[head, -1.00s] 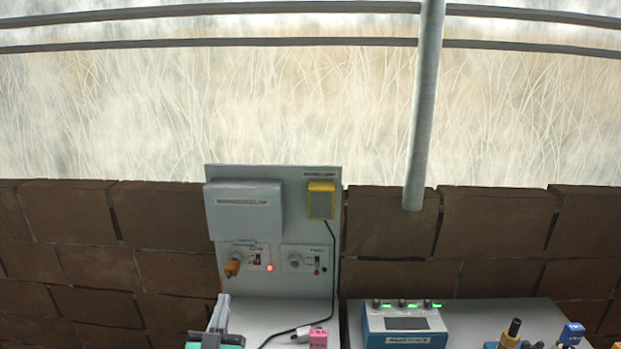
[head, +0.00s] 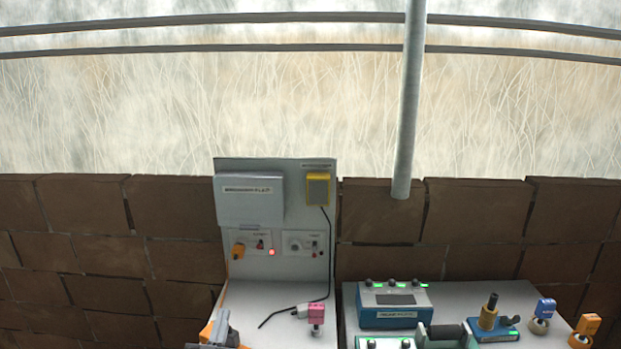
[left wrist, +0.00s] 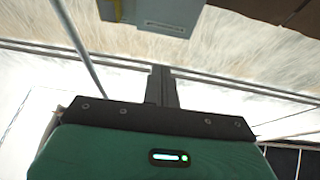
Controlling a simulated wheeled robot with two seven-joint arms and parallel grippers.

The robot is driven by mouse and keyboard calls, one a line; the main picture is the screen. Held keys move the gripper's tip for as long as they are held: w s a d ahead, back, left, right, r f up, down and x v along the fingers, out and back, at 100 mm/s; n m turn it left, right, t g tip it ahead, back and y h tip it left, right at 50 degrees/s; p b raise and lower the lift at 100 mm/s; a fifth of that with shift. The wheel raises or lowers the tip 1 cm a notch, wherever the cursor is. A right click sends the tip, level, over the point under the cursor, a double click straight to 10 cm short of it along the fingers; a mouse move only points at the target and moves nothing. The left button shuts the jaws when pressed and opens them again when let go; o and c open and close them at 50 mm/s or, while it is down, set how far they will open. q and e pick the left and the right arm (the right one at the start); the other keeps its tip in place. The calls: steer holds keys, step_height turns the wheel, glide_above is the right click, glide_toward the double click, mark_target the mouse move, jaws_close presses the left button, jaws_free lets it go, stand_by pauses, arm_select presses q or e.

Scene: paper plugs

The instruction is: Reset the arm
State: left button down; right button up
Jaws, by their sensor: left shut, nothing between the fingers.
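The fingers are clear of the panel and touch nothing visible. My right gripper is not in view.
A grey upright panel (head: 325,240) carries an orange plug (head: 238,250) and a yellow box (head: 318,188). A pink plug (head: 315,317) stands on its base by a black cable.

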arm_select(q)
steer(key=s+a+f+m+g, duration=0.1)
steer(key=s+f+g, duration=0.6)
steer(key=s+f, duration=0.3)
steer(key=s+f+g, duration=0.7)
steer(key=s+f, duration=0.1)
steer(key=s, duration=0.4)
steer(key=s+a+g+y, duration=0.25)
steer(key=s+g, duration=0.25)
steer(key=s, duration=0.8)
step_height(320, 180, down, 30)
steer(key=f+g, duration=0.1)
steer(key=s+a+f+g, duration=0.1)
steer(key=s+a+f, duration=0.1)
steer(key=s+f, duration=0.7)
steer(key=s+a+f, duration=0.2)
steer(key=s+f, duration=0.8)
steer(key=f, duration=0.1)
steer(key=shift+s+f+g, duration=0.15)
steer(key=shift+f+g, duration=0.1)
steer(key=shift+g, duration=0.15)
steer(key=shift+d+h, duration=0.1)
steer(key=shift+h, duration=0.15)
